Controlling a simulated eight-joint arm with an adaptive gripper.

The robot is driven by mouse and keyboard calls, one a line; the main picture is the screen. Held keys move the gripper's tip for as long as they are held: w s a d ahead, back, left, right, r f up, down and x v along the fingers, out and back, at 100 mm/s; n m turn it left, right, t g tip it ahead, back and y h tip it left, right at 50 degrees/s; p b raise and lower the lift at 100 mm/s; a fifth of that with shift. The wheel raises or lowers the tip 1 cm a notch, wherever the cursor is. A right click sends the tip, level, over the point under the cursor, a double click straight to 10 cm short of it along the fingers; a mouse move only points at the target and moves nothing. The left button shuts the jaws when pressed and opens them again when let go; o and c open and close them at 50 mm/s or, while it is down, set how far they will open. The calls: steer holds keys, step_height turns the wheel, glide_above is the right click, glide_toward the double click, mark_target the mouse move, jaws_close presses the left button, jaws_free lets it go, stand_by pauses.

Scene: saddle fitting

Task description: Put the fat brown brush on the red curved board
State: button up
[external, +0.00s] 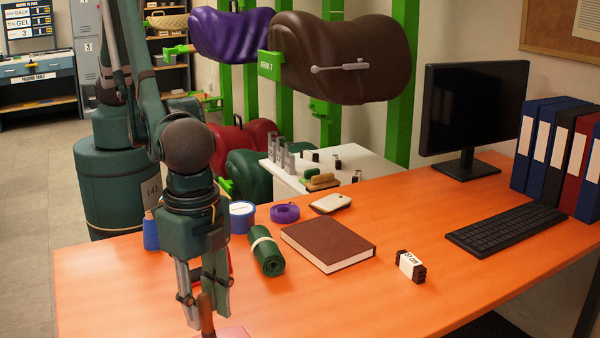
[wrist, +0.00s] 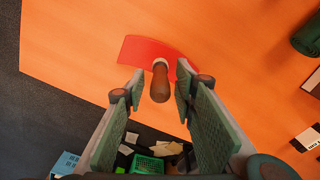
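The fat brown brush (wrist: 160,84) shows in the wrist view between my fingers, its handle end toward the camera and its pale collar over the red curved board (wrist: 138,49). In the external view the brush handle (external: 206,314) stands roughly upright between my fingertips. My gripper (external: 207,303) is open around the handle; the wrist view shows gaps on both sides between the handle and my gripper's fingers (wrist: 160,78). The board (external: 236,332) is mostly cut off at the bottom of the external view. The bristles are hidden, so I cannot tell whether they touch the board.
On the orange table (external: 335,300) are a green roll (external: 267,255), a brown book (external: 328,243), a dark banded bundle (external: 410,267), a blue-rimmed tin (external: 242,218) and a purple tape roll (external: 285,212). A keyboard and monitor stand right. The table's front middle is clear.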

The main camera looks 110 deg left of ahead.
step_height(320, 180, up, 10)
steer(key=shift+r+p, duration=0.15)
steer(key=shift+p, duration=0.35)
stand_by(0.7)
steer(key=shift+w+a+r, duration=0.15)
steer(key=shift+a+r, duration=0.25)
steer(key=shift+a, duration=0.05)
steer(key=s+a+r+n+t, duration=0.1)
steer(key=a+r, duration=0.5)
steer(key=a, duration=0.5)
steer(key=a+r+t+h, duration=0.1)
steer(key=a+r, duration=0.5)
steer(key=a, duration=0.5)
steer(key=s+a+r+n+t, duration=0.1)
steer(key=a+r, duration=0.6)
steer(key=a, duration=0.4)
steer(key=s+a+t, duration=0.2)
steer(key=s+a, duration=0.8)
steer(key=a, duration=0.3)
steer(key=s+a+n+t+y, duration=0.1)
steer(key=s+a+t, duration=0.1)
steer(key=s+a, duration=0.7)
steer(key=shift+s+a+f+n, duration=0.25)
steer(key=shift+s+a+n, duration=0.1)
steer(key=shift+a, duration=2.15)
